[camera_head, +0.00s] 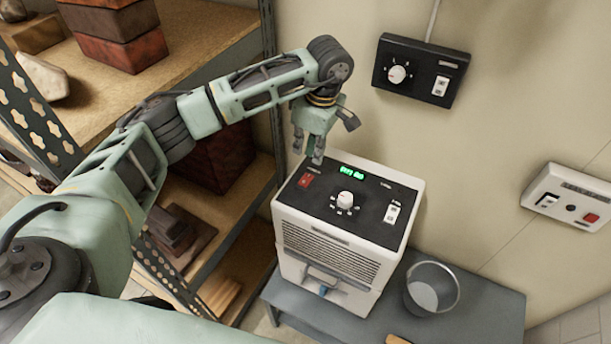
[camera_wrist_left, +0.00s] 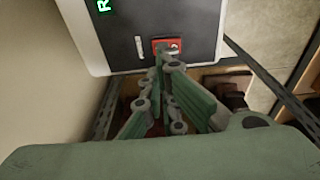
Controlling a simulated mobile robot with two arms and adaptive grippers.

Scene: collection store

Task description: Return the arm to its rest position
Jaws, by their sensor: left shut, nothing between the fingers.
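My left arm (camera_head: 262,82) reaches in from the left and bends down at the wrist. My left gripper (camera_head: 317,157) is shut and empty. It is above the back left part of the white machine (camera_head: 338,262), close to the red switch (camera_head: 305,181) on its black top panel. In the left wrist view the fingers (camera_wrist_left: 163,62) point at the red switch (camera_wrist_left: 166,45) and overlap its lower edge. I cannot tell whether they touch it. A green display (camera_head: 351,172) is lit on the panel. My right gripper is not in view.
The machine and a clear bucket (camera_head: 431,289) stand on a grey bench (camera_head: 480,309). A black control box (camera_head: 421,71) and a white one (camera_head: 567,198) are on the wall. Shelves (camera_head: 196,45) with bricks and blocks stand at the left, behind and beneath my arm.

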